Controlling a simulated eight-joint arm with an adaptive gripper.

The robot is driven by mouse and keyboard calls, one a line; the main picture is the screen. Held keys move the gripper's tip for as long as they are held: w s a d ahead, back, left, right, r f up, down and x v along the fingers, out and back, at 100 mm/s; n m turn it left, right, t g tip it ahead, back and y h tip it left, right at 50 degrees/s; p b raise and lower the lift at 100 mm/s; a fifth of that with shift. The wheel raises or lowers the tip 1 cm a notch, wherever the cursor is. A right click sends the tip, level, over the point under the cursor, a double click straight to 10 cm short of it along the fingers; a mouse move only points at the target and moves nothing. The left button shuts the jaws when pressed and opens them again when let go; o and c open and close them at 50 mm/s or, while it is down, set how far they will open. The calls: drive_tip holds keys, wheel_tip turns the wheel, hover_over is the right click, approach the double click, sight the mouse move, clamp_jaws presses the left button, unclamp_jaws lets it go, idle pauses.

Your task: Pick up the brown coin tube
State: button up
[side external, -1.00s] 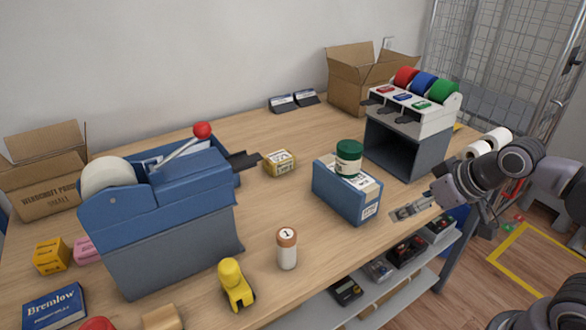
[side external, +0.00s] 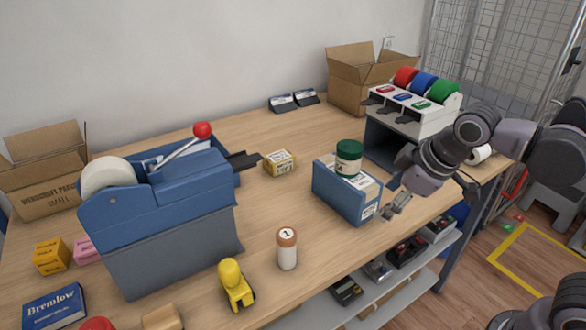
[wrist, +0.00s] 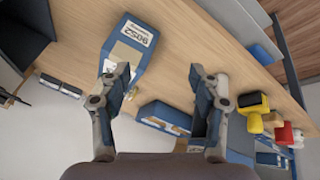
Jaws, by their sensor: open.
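The brown coin tube (side external: 287,250) stands upright near the front edge of the counter in the side view. It is pale with a brown top band and a "1" on its end. My gripper (side external: 397,205) is to its right and farther back, beside the blue box, apart from the tube. In the wrist view my gripper (wrist: 160,82) has its two fingers spread with nothing held between them. I cannot make out the tube clearly there; the right finger may hide it.

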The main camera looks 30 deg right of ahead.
drive_tip(key=w+a+r+n+g+h, duration=0.15)
drive_tip(key=w+a+n, duration=0.25)
drive_tip(key=a+n, duration=0.6)
drive_tip(key=n+g+h, duration=0.1)
drive_tip(key=n+h, duration=0.1)
drive_tip(key=n, duration=0.8)
hover_over(282, 242)
drive_tip(key=s+a, duration=0.2)
wheel_tip(282, 242, down, 2)
drive_tip(key=x, duration=0.4)
drive_tip(key=shift+w+d+f, duration=0.1)
drive_tip(key=shift+w+f, duration=0.1)
drive_tip(key=shift+f, duration=0.1)
drive_tip(key=shift+x, duration=3.15)
drive_tip(key=shift+d, duration=0.15)
drive_tip(key=shift+r, duration=0.1)
clamp_jaws()
